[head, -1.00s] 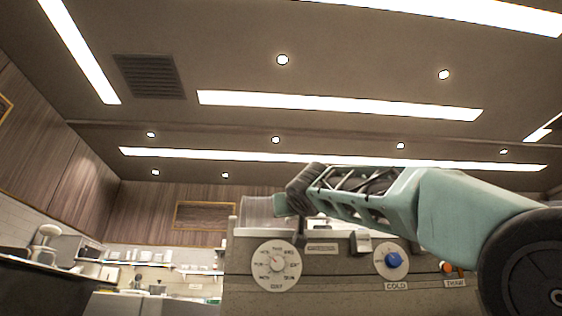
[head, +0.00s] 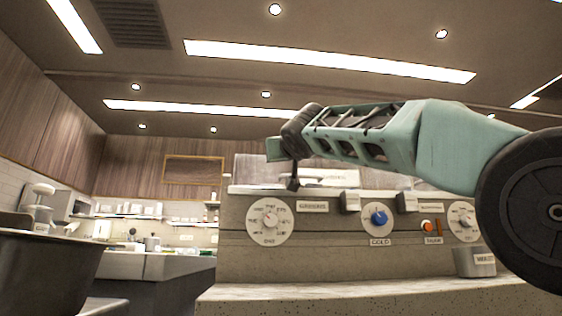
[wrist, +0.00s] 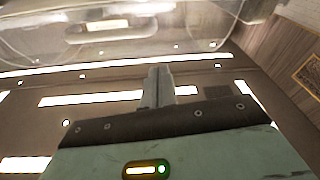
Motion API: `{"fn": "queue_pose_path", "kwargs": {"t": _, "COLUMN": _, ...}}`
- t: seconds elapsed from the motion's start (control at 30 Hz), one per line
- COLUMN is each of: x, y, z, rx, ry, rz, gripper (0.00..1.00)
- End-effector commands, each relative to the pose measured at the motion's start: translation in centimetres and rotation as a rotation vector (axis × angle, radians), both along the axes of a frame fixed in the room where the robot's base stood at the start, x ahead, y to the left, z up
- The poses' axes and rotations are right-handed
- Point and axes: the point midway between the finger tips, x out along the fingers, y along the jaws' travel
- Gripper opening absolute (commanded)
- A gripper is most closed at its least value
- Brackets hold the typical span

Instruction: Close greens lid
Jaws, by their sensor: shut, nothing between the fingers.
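A clear lid (head: 250,170) stands raised above the counter unit, behind my gripper in the head view. The label below it appears to read greens (head: 312,206). In the wrist view a clear curved lid (wrist: 50,48) with a pale handle (wrist: 110,29) spans the top, beyond my fingertips. My gripper (head: 293,184) is shut and empty, in front of the lid's right part in the head view. It also shows in the wrist view (wrist: 158,72), with its fingers together. I cannot tell whether it touches the lid. My arm hides part of the unit's top.
The unit's front has a day dial (head: 270,221), a blue cold knob (head: 380,217) and an orange thaw button (head: 427,227). A metal container (head: 475,262) sits at the right. A pale ledge (head: 350,297) runs along the front. A dark counter (head: 45,270) stands at the left.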

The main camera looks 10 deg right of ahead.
Motion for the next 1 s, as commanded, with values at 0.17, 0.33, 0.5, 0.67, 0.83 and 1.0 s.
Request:
{"fn": "queue_pose_path", "kwargs": {"t": 0.17, "x": -2.6, "y": -0.1, "z": -1.9, "rx": 0.003, "ry": -0.002, "rz": 0.005, "gripper": 0.0}}
{"fn": "queue_pose_path", "kwargs": {"t": 0.33, "x": -5.0, "y": -0.3, "z": -3.1, "rx": 0.002, "ry": -0.003, "rz": 0.005, "gripper": 0.0}}
{"fn": "queue_pose_path", "kwargs": {"t": 0.5, "x": -6.4, "y": -0.3, "z": -3.6, "rx": 0.002, "ry": -0.003, "rz": 0.004, "gripper": 0.0}}
{"fn": "queue_pose_path", "kwargs": {"t": 0.67, "x": -6.9, "y": -0.4, "z": -3.7, "rx": 0.002, "ry": -0.003, "rz": 0.002, "gripper": 0.0}}
{"fn": "queue_pose_path", "kwargs": {"t": 0.83, "x": -6.9, "y": -0.4, "z": -3.6, "rx": 0.002, "ry": -0.004, "rz": 0.002, "gripper": 0.0}}
{"fn": "queue_pose_path", "kwargs": {"t": 1.0, "x": -6.9, "y": -0.4, "z": -3.6, "rx": 0.002, "ry": -0.004, "rz": 0.002, "gripper": 0.0}}
